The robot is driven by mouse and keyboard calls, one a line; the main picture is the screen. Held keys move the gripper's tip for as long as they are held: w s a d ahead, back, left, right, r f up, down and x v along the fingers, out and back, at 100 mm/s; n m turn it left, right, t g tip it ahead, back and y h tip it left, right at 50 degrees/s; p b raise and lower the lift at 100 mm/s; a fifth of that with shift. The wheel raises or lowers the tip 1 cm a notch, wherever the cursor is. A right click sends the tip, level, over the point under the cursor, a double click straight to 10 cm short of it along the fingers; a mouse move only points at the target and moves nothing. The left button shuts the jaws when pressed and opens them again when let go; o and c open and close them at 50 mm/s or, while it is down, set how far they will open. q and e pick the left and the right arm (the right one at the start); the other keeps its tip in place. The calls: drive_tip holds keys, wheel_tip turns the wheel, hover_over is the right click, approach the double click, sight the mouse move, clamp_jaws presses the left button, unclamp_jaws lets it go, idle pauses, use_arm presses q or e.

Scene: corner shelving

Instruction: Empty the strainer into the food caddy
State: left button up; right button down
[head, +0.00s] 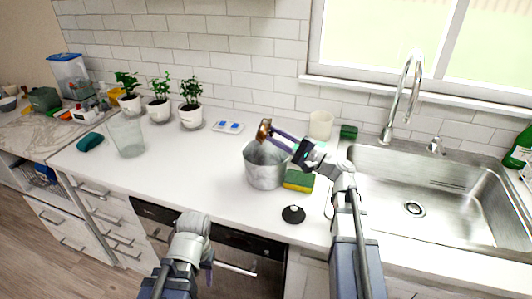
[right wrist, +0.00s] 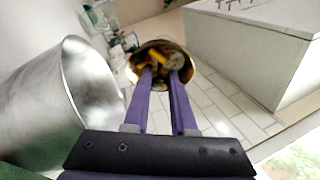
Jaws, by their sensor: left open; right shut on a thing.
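The strainer (head: 264,130) is a small brass-coloured bowl. My right gripper (head: 273,130) is shut on it and holds it up at the back rim of the metal food caddy (head: 264,176). In the right wrist view the strainer (right wrist: 164,50) lies between the purple fingertips (right wrist: 163,75), with yellow and greyish bits inside. The grey, open-topped caddy (right wrist: 72,85) is to the left there, apart from the strainer. In the head view it stands upright on the counter. My left gripper (head: 209,277) is low in front of the counter, open and empty; its fingers are mostly hidden.
A yellow-green sponge (head: 298,180) and a small black disc (head: 293,214) lie right of the caddy. A cream cup (head: 320,125) stands behind, and the sink (head: 430,185) is at right.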

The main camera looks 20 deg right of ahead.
drive_tip(key=shift+r+t, duration=0.15)
drive_tip(key=shift+t, duration=0.15)
drive_tip(key=shift+s+d+r+m+t+y+b, duration=0.15)
drive_tip(key=shift+r+m+t+y+b, duration=0.15)
drive_tip(key=shift+r, duration=0.3)
drive_tip(key=shift+w+d+r+m+t+y+b, duration=0.1)
drive_tip(key=shift+r+m+t+y+b, duration=0.1)
drive_tip(key=shift+r+m+t, duration=0.25)
idle(0.4)
drive_tip(key=shift+s+d+r+m+t+y+b, duration=0.15)
drive_tip(key=shift+r+m+t+y+b, duration=0.15)
drive_tip(key=shift+r+m+t+b, duration=0.45)
idle(0.7)
drive_tip(key=shift+f, duration=0.1)
idle(0.8)
drive_tip(key=shift+f, duration=0.1)
idle(0.9)
